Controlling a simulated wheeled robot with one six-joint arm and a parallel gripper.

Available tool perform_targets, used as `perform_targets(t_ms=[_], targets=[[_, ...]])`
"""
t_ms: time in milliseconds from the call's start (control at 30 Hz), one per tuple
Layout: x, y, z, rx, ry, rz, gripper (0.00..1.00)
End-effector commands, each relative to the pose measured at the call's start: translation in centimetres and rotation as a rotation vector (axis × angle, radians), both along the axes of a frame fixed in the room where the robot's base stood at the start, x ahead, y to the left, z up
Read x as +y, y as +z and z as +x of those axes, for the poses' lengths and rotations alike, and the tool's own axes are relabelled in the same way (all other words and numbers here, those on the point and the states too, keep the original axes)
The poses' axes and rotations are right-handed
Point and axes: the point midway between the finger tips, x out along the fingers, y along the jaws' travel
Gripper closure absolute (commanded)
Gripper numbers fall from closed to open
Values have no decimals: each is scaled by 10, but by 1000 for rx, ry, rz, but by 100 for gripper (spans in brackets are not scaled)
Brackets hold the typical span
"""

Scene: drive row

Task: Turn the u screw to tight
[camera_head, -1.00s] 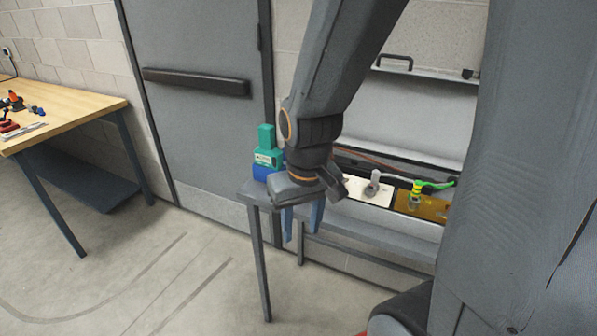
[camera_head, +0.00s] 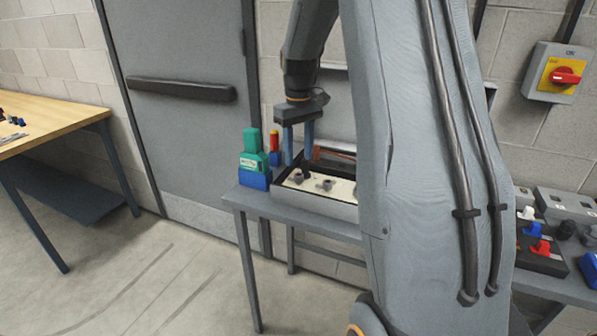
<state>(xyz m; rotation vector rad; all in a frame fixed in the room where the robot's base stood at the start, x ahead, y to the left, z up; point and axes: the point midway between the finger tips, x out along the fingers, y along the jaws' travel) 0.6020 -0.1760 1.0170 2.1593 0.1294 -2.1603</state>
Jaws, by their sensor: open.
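An open grey box (camera_head: 330,207) stands on a narrow grey bench, with a pale panel (camera_head: 342,191) inside. Two small dark terminal fittings show on the panel, one at the left (camera_head: 297,177) and one to its right (camera_head: 326,184). I cannot tell which one is the u screw, and no lettering is readable. My gripper (camera_head: 299,152) points down with its two blue fingers apart and empty. It is over the left end of the box, above and near the left fitting; I cannot tell the exact gap. My arm hides the right part of the box.
A green and blue device (camera_head: 254,163) stands left of the box, with a red and yellow item (camera_head: 274,146) behind it. A red rotary switch (camera_head: 565,75) is on the wall at right. Coloured parts (camera_head: 540,246) lie on the right bench. The floor at left is clear.

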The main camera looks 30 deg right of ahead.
Motion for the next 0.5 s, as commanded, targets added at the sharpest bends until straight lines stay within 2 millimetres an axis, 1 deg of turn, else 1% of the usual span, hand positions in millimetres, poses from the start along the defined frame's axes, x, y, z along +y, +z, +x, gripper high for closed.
perform_targets(t_ms=[100,300,400,500], targets=[[1,-19,-2,5,0,1,58],[1,-47,-2,3,-1,1,58],[1,-56,-1,1,-1,1,58],[1,-61,-1,0,-1,0,58]])
